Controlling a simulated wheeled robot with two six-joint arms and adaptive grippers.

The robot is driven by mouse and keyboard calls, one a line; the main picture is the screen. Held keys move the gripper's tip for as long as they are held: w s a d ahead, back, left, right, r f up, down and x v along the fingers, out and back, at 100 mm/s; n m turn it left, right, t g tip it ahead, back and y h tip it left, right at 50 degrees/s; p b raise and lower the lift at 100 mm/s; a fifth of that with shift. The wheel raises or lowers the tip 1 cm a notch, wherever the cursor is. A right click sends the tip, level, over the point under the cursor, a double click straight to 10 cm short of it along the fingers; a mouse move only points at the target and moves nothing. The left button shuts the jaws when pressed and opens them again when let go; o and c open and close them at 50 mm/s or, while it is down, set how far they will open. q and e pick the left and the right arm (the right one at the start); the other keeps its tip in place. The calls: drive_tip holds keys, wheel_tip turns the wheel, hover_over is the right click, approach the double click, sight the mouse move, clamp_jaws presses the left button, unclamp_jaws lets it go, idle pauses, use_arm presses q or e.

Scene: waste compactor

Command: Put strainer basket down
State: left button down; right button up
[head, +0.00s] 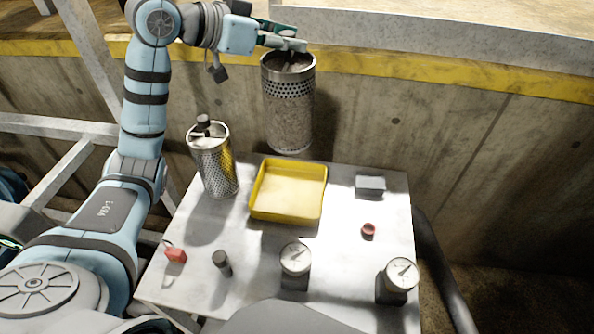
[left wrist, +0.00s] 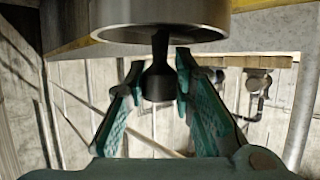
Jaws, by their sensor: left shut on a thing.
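My left gripper (head: 290,44) is shut on the dark knob handle (left wrist: 158,82) of a strainer basket (head: 289,115). The basket is a perforated metal cylinder that looks dirty brown-grey. It hangs upright in the air near the table's far edge, behind the yellow tray (head: 252,205), and seems clear of the table. In the left wrist view, the basket's metal end (left wrist: 160,14) shows at the top, with the knob between my green fingers. A second, cleaner perforated basket (head: 218,168) with a dark knob stands on the table left of the tray. My right gripper is not in view.
The pale table (head: 345,272) also bears a grey block (head: 370,186), a red cap (head: 368,231), two gauges (head: 295,259) (head: 400,274), a red tag (head: 175,255) and a dark cylinder (head: 221,262). A concrete wall (head: 450,140) rises behind. The tray looks empty.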

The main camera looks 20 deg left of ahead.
sight(285, 79)
use_arm(q)
drive_tip(key=f+b, duration=0.1)
drive_tip(key=f, duration=0.2)
drive_tip(key=s+f, duration=0.1)
drive_tip(key=f, duration=0.2)
drive_tip(key=shift+s+f+b, duration=0.2)
drive_tip(key=shift+f+b, duration=0.15)
drive_tip(key=shift+f, duration=0.05)
drive_tip(key=f, duration=0.5)
drive_tip(key=f+b, duration=0.1)
drive_tip(key=f, duration=0.1)
drive_tip(key=shift+w+f, duration=0.3)
drive_tip(key=shift+s+f, duration=0.1)
drive_tip(key=shift+f, duration=0.6)
drive_tip(key=shift+f+b, duration=0.4)
drive_tip(key=shift+f, duration=1.4)
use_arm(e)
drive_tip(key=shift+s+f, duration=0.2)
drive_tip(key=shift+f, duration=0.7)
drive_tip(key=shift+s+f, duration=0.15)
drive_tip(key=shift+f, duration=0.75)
use_arm(q)
drive_tip(key=shift+f, duration=0.1)
drive_tip(key=c, duration=1.6)
unclamp_jaws()
drive_tip(key=shift+o, duration=1.2)
